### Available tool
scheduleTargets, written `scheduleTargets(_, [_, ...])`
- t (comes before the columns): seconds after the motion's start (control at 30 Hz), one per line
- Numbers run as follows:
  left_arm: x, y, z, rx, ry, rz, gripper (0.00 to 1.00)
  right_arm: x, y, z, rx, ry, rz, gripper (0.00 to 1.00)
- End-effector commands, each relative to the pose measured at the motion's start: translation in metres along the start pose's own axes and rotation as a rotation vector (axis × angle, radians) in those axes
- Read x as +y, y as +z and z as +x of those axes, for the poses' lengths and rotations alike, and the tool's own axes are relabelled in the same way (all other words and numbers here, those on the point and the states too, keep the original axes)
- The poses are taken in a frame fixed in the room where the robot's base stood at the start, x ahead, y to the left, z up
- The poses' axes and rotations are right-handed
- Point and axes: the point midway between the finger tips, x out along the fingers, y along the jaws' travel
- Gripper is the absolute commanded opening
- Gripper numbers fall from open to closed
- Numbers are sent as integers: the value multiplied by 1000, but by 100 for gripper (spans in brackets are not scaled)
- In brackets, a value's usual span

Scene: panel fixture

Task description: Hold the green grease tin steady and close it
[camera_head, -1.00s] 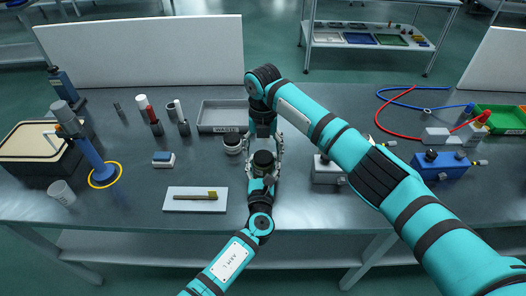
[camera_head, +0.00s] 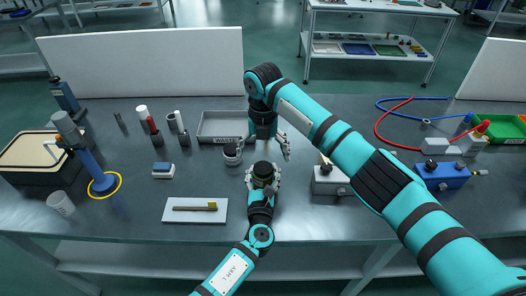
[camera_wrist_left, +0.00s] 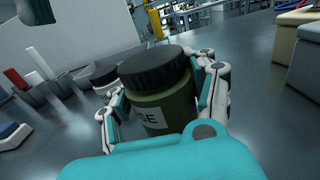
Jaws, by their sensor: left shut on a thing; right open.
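The green grease tin (camera_head: 264,181) stands upright, a dark green jar with a pale label in the left wrist view (camera_wrist_left: 165,112). A black lid (camera_wrist_left: 154,67) sits on its top and looks level; how tightly it is on cannot be told. My left gripper (camera_head: 263,187) is shut around the tin's body, one finger on each side. My right gripper (camera_head: 266,153) points down just behind and above the tin, with its fingers spread and nothing between them. It is apart from the lid.
A second tin (camera_head: 232,156) with a dark lid stands close left of my right gripper. A grey tray (camera_head: 222,138) lies behind it. A white board with a brush (camera_head: 176,216) lies left of my left arm. A grey box (camera_head: 328,184) stands to the right.

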Motion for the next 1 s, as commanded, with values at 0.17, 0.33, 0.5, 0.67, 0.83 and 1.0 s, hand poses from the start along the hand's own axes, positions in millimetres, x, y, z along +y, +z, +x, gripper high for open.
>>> scheduleTargets(0.17, [0,0,0,0,0,0,0,1,1,-25,-4,3,-1,100])
scheduleTargets(0.33, [0,0,0,0,0,0,0,1,1,-62,-6,2,-1,100])
scheduleTargets(0.5, [0,0,0,0,0,0,0,1,0,-94,-3,2,-2,100])
scheduleTargets(0.67, [0,0,0,0,0,0,0,0,0,-113,-2,1,0,100])
scheduleTargets(0.83, [0,0,0,0,0,0,0,0,0,-118,-1,1,0,100])
scheduleTargets(1.0, [0,0,0,0,0,0,0,0,0,-118,-1,1,0,100])
